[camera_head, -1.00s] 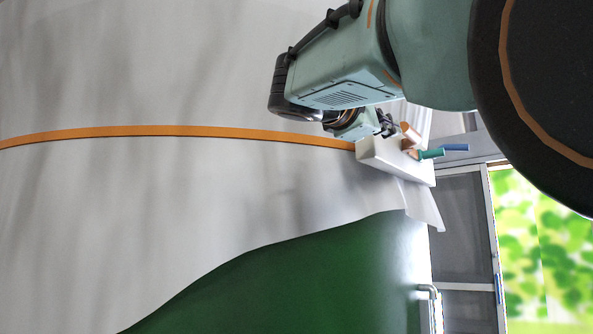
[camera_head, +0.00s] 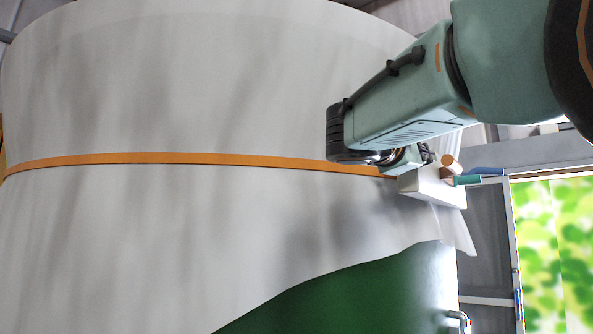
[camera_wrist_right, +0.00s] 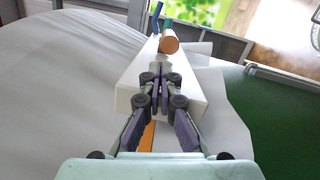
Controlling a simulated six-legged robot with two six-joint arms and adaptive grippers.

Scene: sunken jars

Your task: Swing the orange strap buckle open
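The orange strap (camera_head: 180,158) runs around a pale cloth cover on a large rounded body. Its right end meets a white block (camera_head: 432,188), which I take to be the buckle. A short orange-brown cylinder (camera_wrist_right: 169,42) sits at the block's far end, with teal (camera_head: 467,180) and blue (camera_head: 487,171) pieces beside it. My right gripper (camera_wrist_right: 160,88) is over the white block in the wrist view, its fingertips close together with nothing clearly between them. In the head view it is partly hidden behind my right arm. The strap also shows below the fingers (camera_wrist_right: 147,138). My left gripper is out of view.
The pale cloth (camera_head: 120,225) covers most of the large body. Its dark green side (camera_head: 370,295) shows below the cloth's edge. A grey-framed window (camera_head: 550,250) with green foliage stands at the right, and a pipe-like handle (camera_head: 457,318) is near the bottom.

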